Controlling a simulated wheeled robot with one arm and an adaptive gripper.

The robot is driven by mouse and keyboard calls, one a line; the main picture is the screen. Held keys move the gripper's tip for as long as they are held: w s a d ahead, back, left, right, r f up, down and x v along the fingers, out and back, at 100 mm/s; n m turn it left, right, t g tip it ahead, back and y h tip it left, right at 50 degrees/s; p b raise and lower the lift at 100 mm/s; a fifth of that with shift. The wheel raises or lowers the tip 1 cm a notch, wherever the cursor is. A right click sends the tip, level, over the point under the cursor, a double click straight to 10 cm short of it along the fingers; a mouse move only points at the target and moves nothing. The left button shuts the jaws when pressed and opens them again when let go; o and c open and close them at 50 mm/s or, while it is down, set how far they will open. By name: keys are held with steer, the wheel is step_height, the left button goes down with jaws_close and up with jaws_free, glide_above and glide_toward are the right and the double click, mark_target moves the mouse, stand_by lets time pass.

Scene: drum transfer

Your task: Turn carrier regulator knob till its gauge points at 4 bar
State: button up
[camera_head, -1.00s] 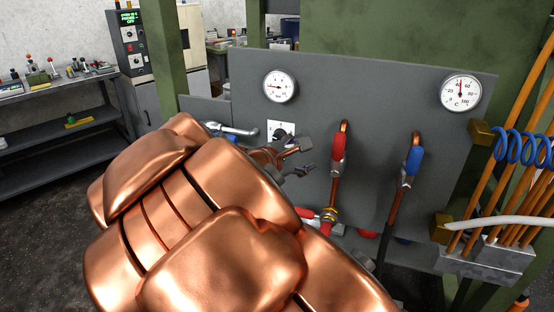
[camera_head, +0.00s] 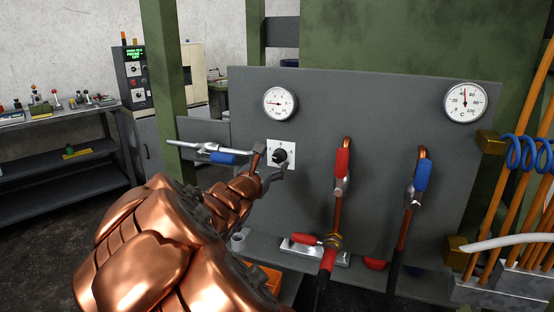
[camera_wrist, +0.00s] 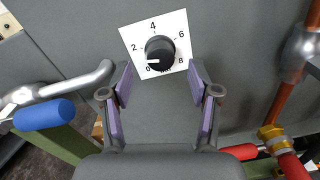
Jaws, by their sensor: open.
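The regulator knob (camera_head: 280,156) is black and round on a white square dial plate on the grey panel. In the wrist view the knob (camera_wrist: 160,53) shows a scale from 0 to 8, and its white mark points near 0. The bar gauge (camera_head: 280,103) sits above it; its needle points leftward, too small to read exactly. My gripper (camera_head: 271,163) is in front of the plate, beside the knob. In the wrist view my gripper (camera_wrist: 160,80) is open and empty, its purple-padded fingers spread on either side just below the knob, apparently not touching it.
A blue-handled lever (camera_head: 222,157) is left of the plate. A red-handled valve (camera_head: 342,162) and a blue-handled valve (camera_head: 423,174) stand to the right. A temperature gauge (camera_head: 465,102) is at upper right. A ledge with a red-handled fitting (camera_head: 304,240) lies below.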

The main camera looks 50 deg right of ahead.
mark_target(277, 158)
steer(key=shift+x, duration=2.2)
steer(key=c, duration=1.2)
steer(key=shift+o, duration=0.2)
steer(key=shift+f+b, duration=0.1)
steer(key=shift+b, duration=0.25)
